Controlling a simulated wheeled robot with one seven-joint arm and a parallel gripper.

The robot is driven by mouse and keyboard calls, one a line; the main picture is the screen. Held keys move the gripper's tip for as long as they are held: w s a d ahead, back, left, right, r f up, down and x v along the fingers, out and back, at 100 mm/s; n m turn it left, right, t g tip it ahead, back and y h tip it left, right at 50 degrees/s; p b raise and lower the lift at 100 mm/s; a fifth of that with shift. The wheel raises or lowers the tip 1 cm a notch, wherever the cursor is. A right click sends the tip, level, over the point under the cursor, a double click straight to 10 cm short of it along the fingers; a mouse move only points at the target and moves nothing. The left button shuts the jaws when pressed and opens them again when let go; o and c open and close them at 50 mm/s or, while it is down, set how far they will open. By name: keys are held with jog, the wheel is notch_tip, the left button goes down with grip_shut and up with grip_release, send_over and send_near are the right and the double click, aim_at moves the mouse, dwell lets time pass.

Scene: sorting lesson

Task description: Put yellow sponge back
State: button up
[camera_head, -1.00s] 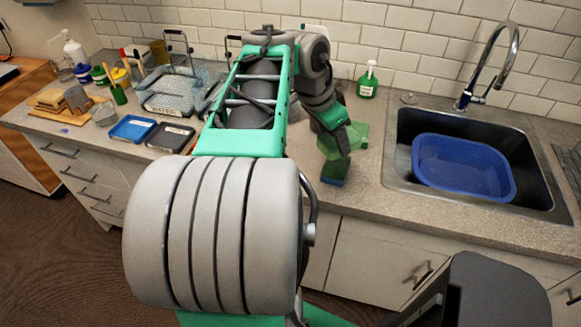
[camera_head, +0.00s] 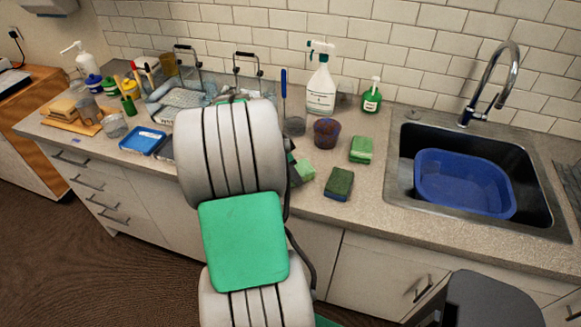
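I see no sponge that is plainly yellow. A dark olive-topped sponge with a blue underside (camera_head: 339,183) lies on the counter near its front edge, left of the sink. A brighter green sponge (camera_head: 361,149) lies behind it and to the right. My gripper (camera_head: 303,171) shows only as a green part beside my arm, left of the olive sponge and apart from it. My arm hides most of it, so its fingers and anything between them cannot be made out.
A blue tray (camera_head: 143,139) lies left of my arm; a dark tray beside it is mostly hidden. A dark red cup (camera_head: 326,133), white spray bottle (camera_head: 321,87) and green bottle (camera_head: 371,97) stand behind the sponges. The sink (camera_head: 398,180) holds a blue basin (camera_head: 462,182).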

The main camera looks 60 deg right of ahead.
jog(key=shift+f, duration=0.1)
jog(key=o, duration=1.3)
jog(key=shift+r, duration=0.35)
jog(key=v, duration=1.2)
jog(key=w+a+n+t, duration=0.3)
jog(key=w+a+n, duration=0.6)
jog(key=a, duration=0.3)
jog(key=a+f+n+t+y, duration=0.1)
jog(key=a+n, duration=0.7)
jog(key=a, duration=0.5)
jog(key=a+f+n+t+y, duration=0.2)
jog(key=a+n, duration=0.6)
jog(key=a, duration=0.5)
jog(key=shift+a+n+y+b, duration=0.3)
